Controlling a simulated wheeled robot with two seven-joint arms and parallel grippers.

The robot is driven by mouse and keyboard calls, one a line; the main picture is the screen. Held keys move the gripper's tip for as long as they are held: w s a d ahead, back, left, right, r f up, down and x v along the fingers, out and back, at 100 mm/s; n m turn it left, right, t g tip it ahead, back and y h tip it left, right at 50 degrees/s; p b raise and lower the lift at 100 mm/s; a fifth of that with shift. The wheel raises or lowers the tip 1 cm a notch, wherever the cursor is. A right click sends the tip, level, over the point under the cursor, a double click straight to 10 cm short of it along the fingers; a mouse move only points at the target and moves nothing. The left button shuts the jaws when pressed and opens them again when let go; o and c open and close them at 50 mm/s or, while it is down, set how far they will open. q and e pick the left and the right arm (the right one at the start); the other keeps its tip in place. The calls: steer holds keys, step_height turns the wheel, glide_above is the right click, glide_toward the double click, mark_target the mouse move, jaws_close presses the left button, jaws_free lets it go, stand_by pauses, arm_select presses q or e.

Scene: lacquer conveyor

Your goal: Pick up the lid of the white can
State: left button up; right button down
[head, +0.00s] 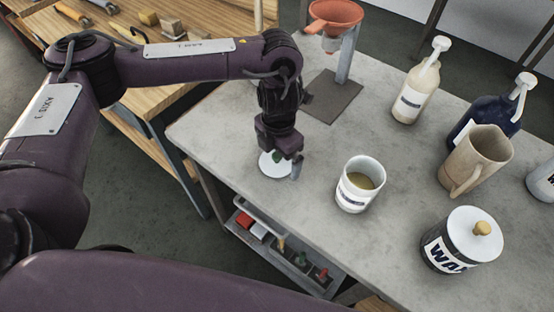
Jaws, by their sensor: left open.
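The white can (353,198) stands upright and uncovered on the grey table, with a yellowish-brown content showing inside. A round white lid (270,171) with a green knob lies flat on the table to the left of the can, near the front edge. My left gripper (284,168) points down at this lid from above. It is open, with its fingers close around the green knob. The gripper hides part of the lid and knob, and I cannot tell whether the fingers touch them. My right gripper is not in view.
A dark jar with a white lid (474,233) and a beige pitcher (477,160) stand to the right. Behind are pump bottles (414,91) and an orange funnel on a stand (336,14). A shelf with small tools (290,250) is under the table. The table's middle is clear.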

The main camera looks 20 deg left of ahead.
arm_select(q)
steer(key=shift+f, duration=0.1)
steer(key=c, duration=1)
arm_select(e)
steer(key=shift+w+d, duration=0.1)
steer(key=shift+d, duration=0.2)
arm_select(q)
steer(key=shift+o, duration=0.2)
step_height(320, 180, up, 19)
steer(key=p, duration=0.2)
steer(key=s+d+m+p, duration=0.35)
steer(key=d+m, duration=0.25)
steer(key=d, duration=1.3)
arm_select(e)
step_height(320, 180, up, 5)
arm_select(q)
steer(key=shift+m, duration=0.3)
steer(key=shift+d+f+b, duration=0.15)
steer(key=shift+f+b, duration=1.3)
steer(key=shift+f, duration=0.45)
steer(key=shift+d+f+b, duration=0.15)
steer(key=shift+f+b, duration=1.25)
steer(key=shift+f, duration=0.45)
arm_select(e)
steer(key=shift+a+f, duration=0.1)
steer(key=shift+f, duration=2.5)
